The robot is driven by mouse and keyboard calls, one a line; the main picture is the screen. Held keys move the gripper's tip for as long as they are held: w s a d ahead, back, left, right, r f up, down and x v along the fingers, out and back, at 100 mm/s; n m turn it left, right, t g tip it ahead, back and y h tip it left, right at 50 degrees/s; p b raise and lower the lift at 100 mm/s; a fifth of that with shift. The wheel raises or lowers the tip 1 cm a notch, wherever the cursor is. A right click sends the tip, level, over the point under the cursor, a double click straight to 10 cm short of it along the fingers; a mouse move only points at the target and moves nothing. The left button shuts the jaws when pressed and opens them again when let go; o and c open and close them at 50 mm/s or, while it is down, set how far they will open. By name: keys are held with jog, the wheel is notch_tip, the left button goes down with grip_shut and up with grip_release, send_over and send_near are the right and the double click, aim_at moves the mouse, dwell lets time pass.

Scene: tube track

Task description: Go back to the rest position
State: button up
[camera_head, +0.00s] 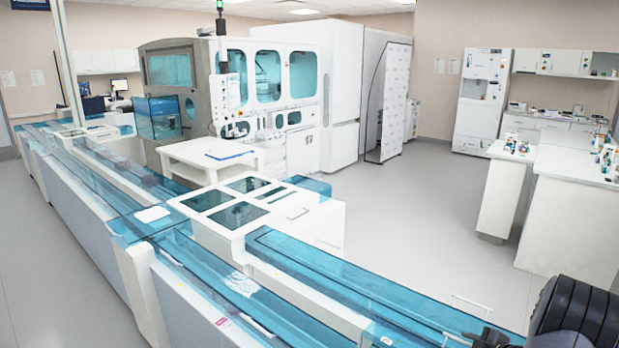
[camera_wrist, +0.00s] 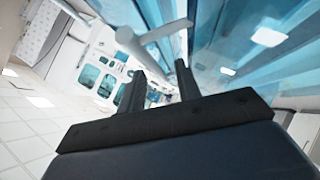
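My gripper (camera_wrist: 160,56) shows in the wrist view with its two dark fingers apart and a gap between them. No object is clearly held in it. A pale rod with a rounded end (camera_wrist: 124,35) lies past the left finger, and I cannot tell what it is or whether it touches the finger. In the head view, a dark rounded part of my arm shows at the bottom right corner; the fingertips are not clear there.
The tube track (camera_head: 330,270) with blue clear covers runs diagonally across the front. A white table (camera_head: 195,155) stands by the large analyser (camera_head: 290,75). White benches (camera_head: 570,220) with small items stand at the right. Grey floor (camera_head: 410,200) between them is clear.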

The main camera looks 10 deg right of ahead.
jog(key=shift+w+a+f, duration=0.1)
jog(key=shift+w+f, duration=0.1)
jog(key=shift+w, duration=0.05)
jog(key=shift+s+a+r, duration=0.1)
jog(key=shift+s+r, duration=0.1)
jog(key=shift+w, duration=0.1)
